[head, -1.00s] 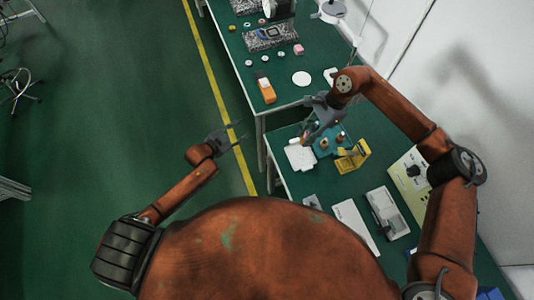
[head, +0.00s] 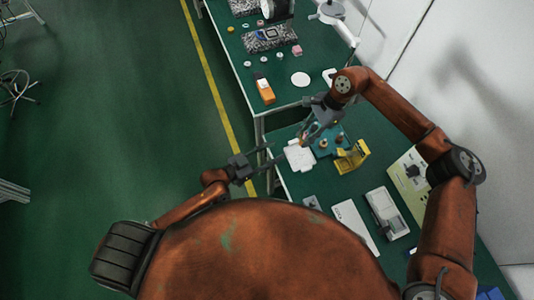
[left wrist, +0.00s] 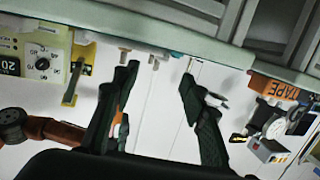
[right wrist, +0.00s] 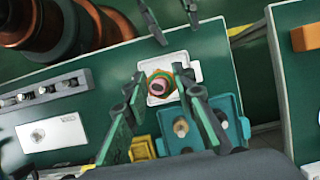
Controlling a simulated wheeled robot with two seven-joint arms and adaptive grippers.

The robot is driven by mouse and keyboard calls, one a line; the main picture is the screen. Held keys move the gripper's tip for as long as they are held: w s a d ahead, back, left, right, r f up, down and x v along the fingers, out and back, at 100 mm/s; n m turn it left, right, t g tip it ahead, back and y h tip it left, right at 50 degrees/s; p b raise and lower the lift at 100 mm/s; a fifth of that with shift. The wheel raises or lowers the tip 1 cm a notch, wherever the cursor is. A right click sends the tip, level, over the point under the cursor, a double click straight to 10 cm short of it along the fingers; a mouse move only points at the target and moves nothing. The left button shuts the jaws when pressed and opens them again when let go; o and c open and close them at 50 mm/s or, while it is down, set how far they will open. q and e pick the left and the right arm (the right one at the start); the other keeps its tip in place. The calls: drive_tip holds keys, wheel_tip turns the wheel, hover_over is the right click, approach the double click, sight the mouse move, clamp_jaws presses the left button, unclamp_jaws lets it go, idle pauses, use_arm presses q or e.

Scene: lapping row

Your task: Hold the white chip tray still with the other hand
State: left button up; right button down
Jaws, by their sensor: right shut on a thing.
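The white chip tray (head: 300,160) lies near the left edge of the green bench in the head view, and it also shows in the right wrist view (right wrist: 184,58). My right gripper (head: 305,140) is over the tray, shut on a small round copper-coloured piece with a green ring (right wrist: 161,85). Whether the piece touches the tray I cannot tell. My left gripper (head: 277,153) is open and empty at the tray's left side, its fingers pointing at the tray. Its fingertips show just beyond the tray in the right wrist view (right wrist: 178,34). Contact with the tray is not clear.
A teal holder (right wrist: 230,106) with metal pegs stands right beside the tray. A yellow stand (head: 352,157) is to its right. A grey-white device (head: 387,212) and a white plate (head: 354,226) lie nearer me. Open floor lies left of the bench.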

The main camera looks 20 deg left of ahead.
sight(290, 143)
use_arm(q)
drive_tip(key=x, duration=0.9)
drive_tip(key=shift+w, duration=0.1)
drive_tip(key=shift+c, duration=0.7)
clamp_jaws()
